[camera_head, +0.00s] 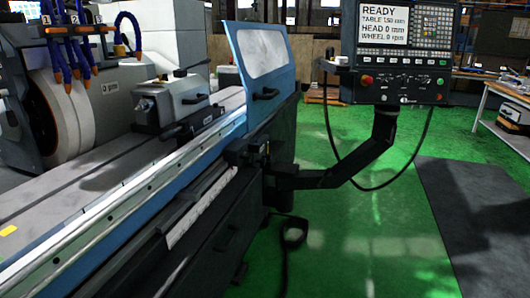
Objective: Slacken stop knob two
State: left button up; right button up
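The cylindrical grinder fills the left half of the head view, with its long table (85,262) running from the lower left toward the middle. No knob is marked clearly enough for me to tell which is stop knob two. A dark block with small fittings (240,152) sits on the front side of the table, below the splash guard, and its details are too dark to make out. Neither of my grippers shows in this view.
A blue-framed guard (262,60) stands on the table. The control panel (405,52) reads READY and hangs on a dark arm (330,178) that juts out right. A grinding wheel (65,115) is at the left. Green floor (375,240) is open at the right.

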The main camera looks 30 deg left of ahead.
aim_at(247, 158)
jog(key=i, duration=2.75)
jog(key=u, duration=3.15)
jog(key=i, duration=0.5)
